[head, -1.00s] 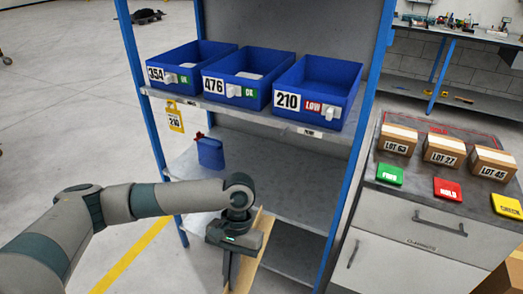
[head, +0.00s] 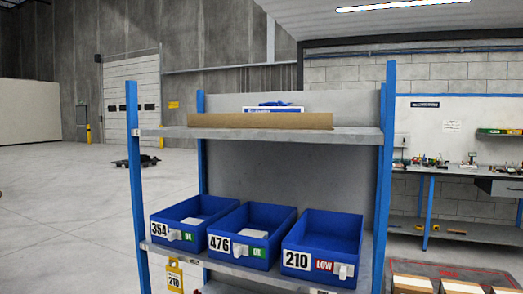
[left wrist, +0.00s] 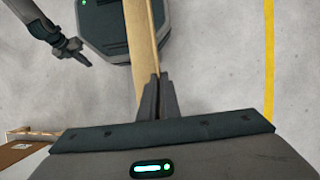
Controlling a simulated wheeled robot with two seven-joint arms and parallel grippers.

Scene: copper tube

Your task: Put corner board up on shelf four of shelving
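A long brown corner board (left wrist: 140,60) runs between the fingers of my left gripper (left wrist: 155,100) in the left wrist view. The gripper looks shut on it, with bare floor below. The shelving (head: 387,150) stands ahead in the head view, its top shelf (head: 350,135) near eye height. A long brown strip (head: 262,121), like a corner board, lies along the front of that shelf. My left gripper is outside the head view. My right gripper (left wrist: 80,56) shows small at the upper left of the wrist view, and its finger state is unclear.
Blue bins 354 (head: 187,222), 476 (head: 252,235) and 210 (head: 322,248) fill the shelf below. A blue item (head: 272,106) sits behind the brown strip. Boxes (head: 412,284) stand at the lower right. A yellow tag (head: 175,276) hangs at the left.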

